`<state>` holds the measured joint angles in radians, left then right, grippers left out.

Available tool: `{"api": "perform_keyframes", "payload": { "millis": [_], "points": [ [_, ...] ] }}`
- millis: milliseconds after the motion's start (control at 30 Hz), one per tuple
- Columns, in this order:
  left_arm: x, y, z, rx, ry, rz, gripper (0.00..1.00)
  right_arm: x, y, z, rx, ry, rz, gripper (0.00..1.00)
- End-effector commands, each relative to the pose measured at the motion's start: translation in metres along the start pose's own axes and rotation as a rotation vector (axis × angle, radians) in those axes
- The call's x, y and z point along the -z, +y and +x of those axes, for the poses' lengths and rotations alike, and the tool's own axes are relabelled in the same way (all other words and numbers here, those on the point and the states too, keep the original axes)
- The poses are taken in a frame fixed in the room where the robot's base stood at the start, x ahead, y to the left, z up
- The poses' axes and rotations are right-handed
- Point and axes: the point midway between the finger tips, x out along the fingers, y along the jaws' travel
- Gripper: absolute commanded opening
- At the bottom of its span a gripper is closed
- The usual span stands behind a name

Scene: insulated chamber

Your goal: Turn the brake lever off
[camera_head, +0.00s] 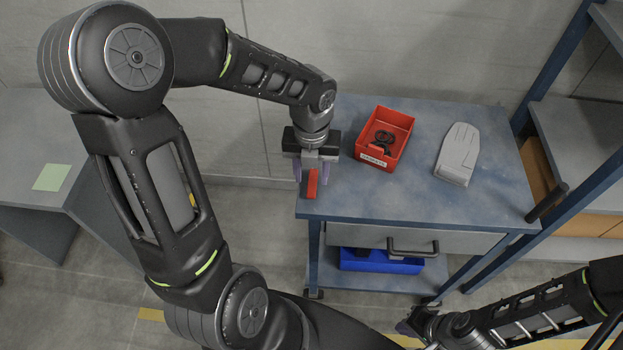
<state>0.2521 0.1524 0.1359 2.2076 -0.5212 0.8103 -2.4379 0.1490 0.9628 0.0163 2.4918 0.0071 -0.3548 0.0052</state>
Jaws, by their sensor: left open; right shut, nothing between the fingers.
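A small red piece (312,184), which looks like the brake lever, stands at the left front edge of the blue-grey cart top (400,199). My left gripper (309,180) points down over this corner, its purple fingers open on either side of the red piece. I cannot tell whether the fingers touch it. The gripper hides what lies behind the red piece. My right gripper (408,327) is low at the bottom right, in front of the cart, shut and empty.
A red bin (401,126) with black parts and a grey device (458,152) stand on the cart. A drawer handle (413,252) and a blue bin (380,262) are below. A black bar (547,201) sticks out right. Blue-framed shelving (570,125) stands right, a grey table (50,150) left.

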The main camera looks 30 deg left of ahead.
Motion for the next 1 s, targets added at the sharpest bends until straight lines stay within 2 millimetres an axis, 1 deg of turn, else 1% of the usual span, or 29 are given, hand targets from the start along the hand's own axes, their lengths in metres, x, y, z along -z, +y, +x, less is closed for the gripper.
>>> {"api": "perform_keyframes", "payload": {
  "millis": [33, 100, 200, 300, 1000],
  "points": [
    [-0.001, 0.0, -0.01, 0.002, -0.005, -0.001, 0.42, 0.0, 0.0, 0.0, 0.0, 0.0, 0.0, 0.0],
    [-0.001, 0.0, -0.021, 0.002, -0.004, 0.001, 0.42, 0.0, 0.0, 0.0, 0.0, 0.0, 0.0, 0.0],
    [-0.001, 0.0, -0.034, 0.001, -0.004, 0.0, 0.42, 0.0, 0.0, 0.001, 0.0, 0.0, 0.0, 0.0],
    [0.0, 0.0, -0.041, 0.001, -0.001, 0.001, 0.42, 0.0, 0.0, 0.001, 0.0, 0.0, 0.0, 0.0],
    [0.0, 0.0, -0.042, 0.0, 0.001, 0.001, 0.42, 0.0, 0.0, 0.001, 0.0, 0.001, 0.0, 0.0]
  ]
}}
